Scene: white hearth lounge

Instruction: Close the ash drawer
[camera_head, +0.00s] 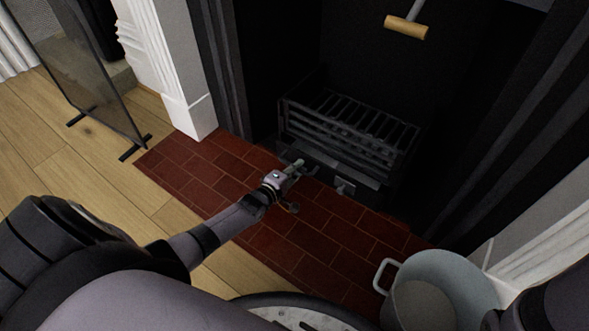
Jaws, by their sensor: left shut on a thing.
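The black fire grate (350,130) stands in the dark fireplace opening. The ash drawer (345,173) is a low dark tray front beneath the grate bars, with a small grey knob-like piece (345,188) at its front. How far the drawer stands out is hard to tell in the dark. My left gripper (297,165) reaches over the brick hearth to the drawer's left front end. It is shut on the drawer's edge there, though the exact contact is small and dark. My right gripper is not in view.
A red brick hearth (215,170) lies in front of the fireplace. A pale bucket (452,275) with a side handle stands at the lower right. A mesh fire screen (95,75) stands at the left. A wooden handle (406,27) shows at the top.

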